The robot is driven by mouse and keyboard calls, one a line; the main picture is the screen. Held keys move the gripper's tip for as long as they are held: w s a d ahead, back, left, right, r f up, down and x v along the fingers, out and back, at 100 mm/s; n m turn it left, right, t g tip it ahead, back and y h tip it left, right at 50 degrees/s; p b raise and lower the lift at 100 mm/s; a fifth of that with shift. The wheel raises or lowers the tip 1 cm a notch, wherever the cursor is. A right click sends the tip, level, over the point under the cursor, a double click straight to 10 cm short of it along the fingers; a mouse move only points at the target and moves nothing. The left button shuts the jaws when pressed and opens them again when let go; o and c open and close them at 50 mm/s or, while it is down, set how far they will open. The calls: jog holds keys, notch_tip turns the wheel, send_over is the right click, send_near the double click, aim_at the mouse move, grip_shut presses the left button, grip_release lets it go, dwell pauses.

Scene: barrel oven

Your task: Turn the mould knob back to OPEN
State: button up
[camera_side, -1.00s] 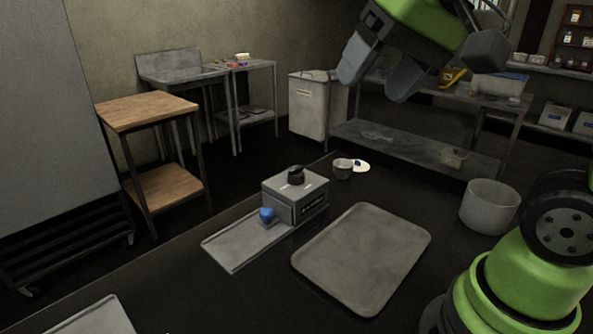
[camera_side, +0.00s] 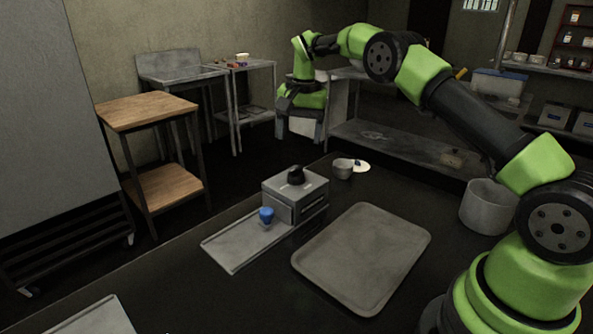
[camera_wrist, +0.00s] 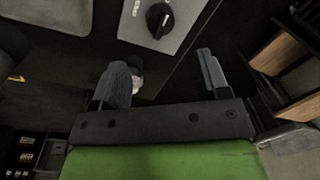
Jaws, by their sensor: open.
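The mould knob (camera_side: 296,175) is black and stands on top of a grey box (camera_side: 282,198). In the wrist view the knob (camera_wrist: 159,20) lies at the top, with a pale pointer line on it and pale markings beside it on the grey top. The markings are too small to read. My gripper (camera_side: 301,134) hangs fingers down, above and beyond the box in the side view. In the wrist view its two fingers (camera_wrist: 165,75) are wide apart with nothing held between them. The knob is clear of both fingers.
A blue knob-like piece (camera_side: 266,217) stands at the box's front, by a flat grey plate (camera_side: 236,248). A grey tray (camera_side: 360,257) lies to the right. A small cup (camera_side: 342,169) stands behind the box, and a round pot (camera_side: 488,207) stands at right.

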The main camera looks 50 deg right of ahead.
aim_at(297, 168)
jog(key=f, duration=0.9)
jog(key=shift+w+a+f, duration=0.2)
jog(key=shift+w+f, duration=0.1)
jog(key=shift+f, duration=0.05)
jog(key=c, duration=0.9)
jog(key=shift+c, duration=0.2)
